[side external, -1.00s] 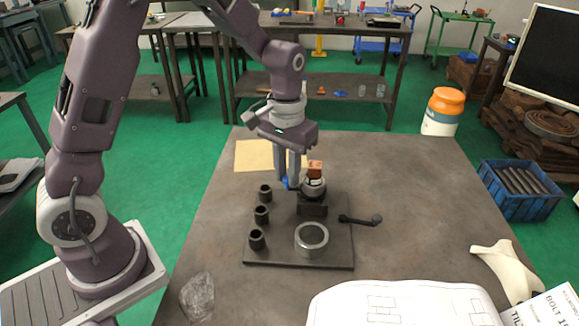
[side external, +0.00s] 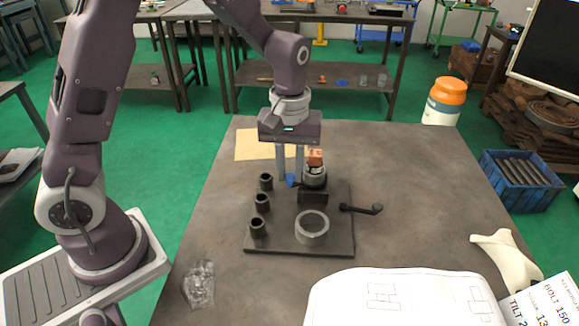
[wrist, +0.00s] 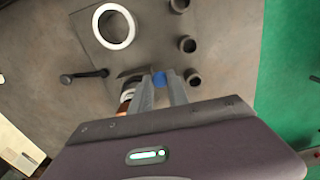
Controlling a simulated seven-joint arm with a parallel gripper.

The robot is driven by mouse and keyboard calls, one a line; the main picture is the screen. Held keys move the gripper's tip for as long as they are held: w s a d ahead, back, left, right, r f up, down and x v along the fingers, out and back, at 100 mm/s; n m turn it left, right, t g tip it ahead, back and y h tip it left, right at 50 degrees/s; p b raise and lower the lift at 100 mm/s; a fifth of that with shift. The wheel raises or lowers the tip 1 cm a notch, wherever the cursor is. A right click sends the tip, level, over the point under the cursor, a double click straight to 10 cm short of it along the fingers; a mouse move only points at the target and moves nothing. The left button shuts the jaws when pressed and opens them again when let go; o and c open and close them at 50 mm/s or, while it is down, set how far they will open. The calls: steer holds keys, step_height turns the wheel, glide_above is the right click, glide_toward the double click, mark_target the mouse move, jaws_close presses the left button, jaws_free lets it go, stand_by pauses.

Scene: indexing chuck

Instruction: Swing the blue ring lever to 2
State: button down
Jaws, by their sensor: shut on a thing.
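The blue ring lever (side external: 291,181) shows as a small blue piece at the left of the indexing chuck (side external: 314,176). My gripper (side external: 291,178) points down and is shut on it; the blue end also shows between the fingertips in the wrist view (wrist: 187,73). The chuck stands on a black block at the back of the dark base plate (side external: 335,238), with a copper-brown block (side external: 315,157) upright in its top. The fingers hide part of the lever and the chuck in the wrist view. I cannot read any index numbers.
Several black sockets (side external: 262,203) stand in a row on the plate's left side. A grey ring (side external: 312,227) sits at the plate's front, and a black crank handle (side external: 362,208) sticks out right. A clear crumpled bag (side external: 199,284) lies front left.

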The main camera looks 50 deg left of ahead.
mark_target(290, 175)
stand_by(0.3)
steer(key=c, duration=1.5)
jaws_free()
steer(key=shift+c, duration=0.2)
step_height(290, 175, up, 7)
steer(key=shift+r, duration=0.1)
steer(key=s+r+m+t, duration=0.2)
steer(key=s+r+m, duration=0.2)
steer(key=s, duration=0.6)
steer(key=s+r+m+t, duration=0.3)
steer(key=s+r+m, duration=0.1)
steer(key=s, duration=0.6)
steer(key=shift+s+a+r+m+t, duration=0.15)
steer(key=shift+s+a+m+t, duration=0.1)
steer(key=shift+a+m+t, duration=0.05)
